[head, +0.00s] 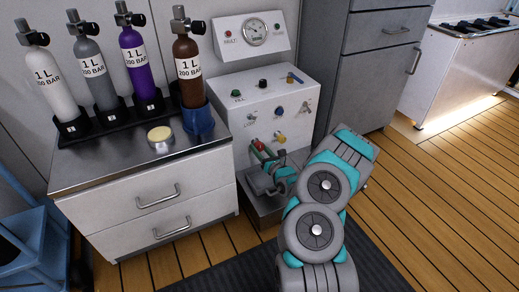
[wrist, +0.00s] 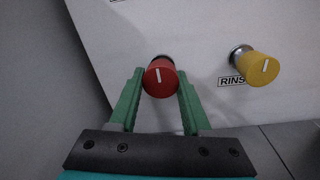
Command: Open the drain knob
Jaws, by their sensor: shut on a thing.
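A red round knob with a white line (wrist: 160,77) sits on the white panel. Its line stands nearly upright in the wrist view. My gripper (wrist: 160,84) has its two green fingers on either side of this knob and is shut on it. No label shows by the red knob, so I cannot read whether it is the drain knob. In the head view the red knob (head: 259,146) shows at the lower left of the panel, with my gripper (head: 262,156) at it.
A yellow knob (wrist: 263,68) labelled RINSE sits to the right of the red one. The panel (head: 270,85) carries more knobs above, with a pressure gauge (head: 254,31) higher up. A metal counter (head: 110,165) with gas bottles stands at the left. Wooden floor lies open at the right.

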